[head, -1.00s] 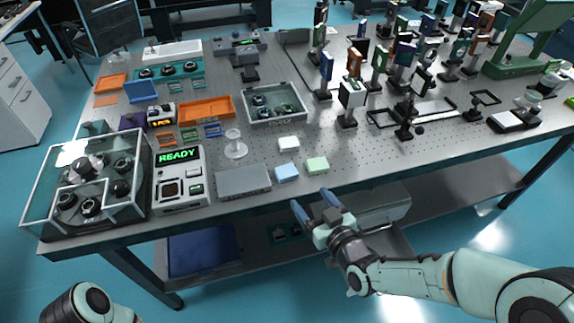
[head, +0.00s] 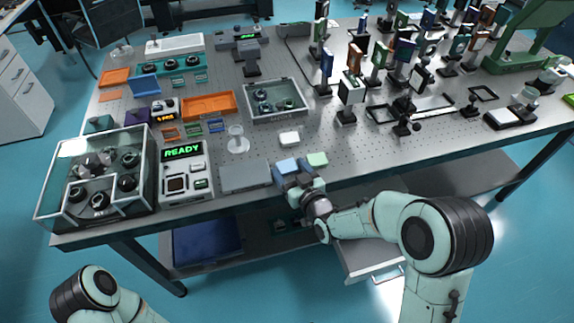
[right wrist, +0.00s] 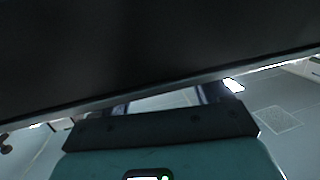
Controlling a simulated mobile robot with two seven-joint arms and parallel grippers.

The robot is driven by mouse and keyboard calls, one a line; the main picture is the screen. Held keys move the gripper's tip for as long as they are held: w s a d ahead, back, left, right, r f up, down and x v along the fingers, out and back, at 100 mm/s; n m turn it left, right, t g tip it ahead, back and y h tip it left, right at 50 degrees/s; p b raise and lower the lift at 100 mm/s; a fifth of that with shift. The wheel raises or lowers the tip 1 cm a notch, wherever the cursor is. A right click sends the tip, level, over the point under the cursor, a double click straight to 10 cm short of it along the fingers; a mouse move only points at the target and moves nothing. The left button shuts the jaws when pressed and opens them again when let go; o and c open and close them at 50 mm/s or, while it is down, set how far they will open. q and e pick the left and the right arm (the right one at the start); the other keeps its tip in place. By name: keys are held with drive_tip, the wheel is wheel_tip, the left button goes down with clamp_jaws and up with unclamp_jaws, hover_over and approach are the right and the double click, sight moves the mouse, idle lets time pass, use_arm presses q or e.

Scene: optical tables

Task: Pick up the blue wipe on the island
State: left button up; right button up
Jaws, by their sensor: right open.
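The blue wipe (head: 287,165) is a small light-blue block near the front edge of the optical table (head: 345,167), between a grey flat plate and a pale green wipe (head: 317,159). A white wipe (head: 289,139) lies just behind it. My right gripper (head: 292,174) is open at the table's front edge, with its fingers at the near side of the blue wipe. Whether they touch it or straddle it is unclear. In the right wrist view the dark table edge (right wrist: 160,50) fills the upper part, and the wipe is not visible. My left gripper is out of view.
The grey plate (head: 246,177) lies close left of the blue wipe. A READY device (head: 185,170) and a glass-walled case (head: 60,185) stand further left. A stemmed glass (head: 237,140) is behind the plate. A lower shelf with an open drawer (head: 372,262) is below.

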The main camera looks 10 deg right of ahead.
drive_tip(key=c, duration=0.8)
